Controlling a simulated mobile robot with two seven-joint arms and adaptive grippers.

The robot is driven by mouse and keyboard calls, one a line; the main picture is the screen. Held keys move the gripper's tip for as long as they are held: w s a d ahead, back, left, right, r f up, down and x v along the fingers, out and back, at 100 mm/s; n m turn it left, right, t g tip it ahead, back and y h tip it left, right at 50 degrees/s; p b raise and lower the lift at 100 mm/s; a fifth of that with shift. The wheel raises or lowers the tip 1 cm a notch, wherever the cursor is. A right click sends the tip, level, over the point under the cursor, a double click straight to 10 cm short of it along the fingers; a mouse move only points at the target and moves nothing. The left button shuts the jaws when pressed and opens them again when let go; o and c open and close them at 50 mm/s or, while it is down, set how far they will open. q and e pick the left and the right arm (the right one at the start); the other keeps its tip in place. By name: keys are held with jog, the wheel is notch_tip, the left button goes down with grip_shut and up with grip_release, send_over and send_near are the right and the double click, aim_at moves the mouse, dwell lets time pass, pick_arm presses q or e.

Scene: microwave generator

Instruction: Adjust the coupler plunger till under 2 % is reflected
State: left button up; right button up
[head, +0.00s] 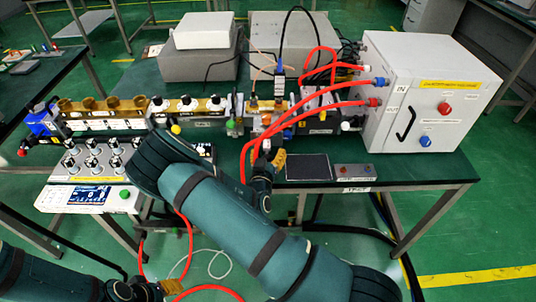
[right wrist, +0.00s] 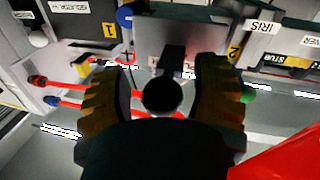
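In the right wrist view a round black knob (right wrist: 162,95) on a dark stem sits between the yellow ribbed fingers of my right gripper (right wrist: 163,100). The fingers are spread, with a visible gap on both sides of the knob. A partly hidden label beginning "PL" is behind it. In the head view my right gripper (head: 272,172) is at the bench's front edge, below the waveguide line (head: 185,107); the knob cannot be made out there. My left gripper (head: 158,290) is low at the bottom left, away from the bench; its opening is unclear. A lit display (head: 88,195) is too small to read.
A grey cabinet (head: 440,95) with red hoses (head: 325,103) stands at the bench's right. A knob panel (head: 92,160) is at left. A dark flat plate (head: 307,167) and small button box (head: 355,170) lie near the front edge. In the wrist view an "IRIS" label (right wrist: 262,27) shows.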

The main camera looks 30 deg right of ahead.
jog(key=shift+s+a+f, duration=0.1)
jog(key=shift+s+a, duration=0.2)
jog(key=shift+a, duration=0.15)
jog(key=v, duration=1.1)
jog(key=shift+d, duration=0.1)
